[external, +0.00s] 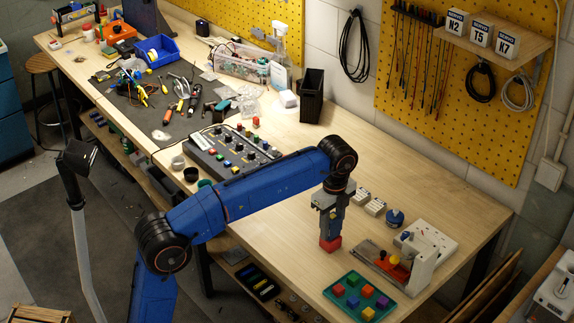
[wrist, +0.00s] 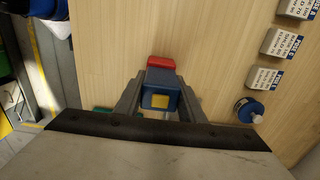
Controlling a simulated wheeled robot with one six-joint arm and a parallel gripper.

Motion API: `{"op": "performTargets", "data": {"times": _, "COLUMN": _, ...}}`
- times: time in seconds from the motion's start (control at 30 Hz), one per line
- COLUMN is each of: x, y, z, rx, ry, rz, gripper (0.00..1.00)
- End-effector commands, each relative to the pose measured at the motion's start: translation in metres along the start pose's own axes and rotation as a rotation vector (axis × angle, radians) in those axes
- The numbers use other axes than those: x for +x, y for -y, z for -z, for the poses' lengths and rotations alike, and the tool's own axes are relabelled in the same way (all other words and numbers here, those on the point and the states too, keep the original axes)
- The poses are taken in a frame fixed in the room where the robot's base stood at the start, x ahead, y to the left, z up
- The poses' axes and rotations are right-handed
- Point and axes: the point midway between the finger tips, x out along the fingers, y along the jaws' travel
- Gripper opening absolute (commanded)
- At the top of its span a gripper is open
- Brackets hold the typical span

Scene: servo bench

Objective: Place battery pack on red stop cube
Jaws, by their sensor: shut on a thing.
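My gripper (wrist: 160,97) points down and is shut on the battery pack, a dark blue block (wrist: 155,82) with a yellow square on its near face. One finger is on each side of it. The red stop cube (wrist: 161,62) shows just past the pack in the wrist view, partly covered by it. In the external view my gripper (external: 330,212) is right above the red cube (external: 330,244), which sits on the wooden bench. The pack looks in line with the cube's top, but I cannot tell whether they touch.
A green tray with coloured blocks (external: 345,282) lies in front of the cube. A grey fixture with a white upright (external: 421,268) stands to the right. Bench left of the cube is clear.

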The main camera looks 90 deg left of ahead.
Motion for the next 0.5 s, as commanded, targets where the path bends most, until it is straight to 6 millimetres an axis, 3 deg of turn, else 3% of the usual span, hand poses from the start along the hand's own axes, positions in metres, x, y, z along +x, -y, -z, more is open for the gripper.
{"op": "performTargets", "data": {"times": 0.17, "x": 0.0026, "y": -0.0002, "z": -0.0001, "rx": 0.000, "ry": 0.000, "rz": -0.001, "gripper": 0.11}}
{"op": "performTargets", "data": {"times": 0.2, "x": 0.0029, "y": -0.0002, "z": 0.0000, "rx": 0.000, "ry": 0.000, "rz": -0.001, "gripper": 0.40}}
{"op": "performTargets", "data": {"times": 0.27, "x": 0.0027, "y": -0.0001, "z": 0.0000, "rx": 0.000, "ry": 0.000, "rz": -0.001, "gripper": 0.54}}
{"op": "performTargets", "data": {"times": 0.5, "x": 0.0025, "y": 0.0000, "z": 0.0000, "rx": 0.000, "ry": 0.000, "rz": 0.000, "gripper": 0.54}}
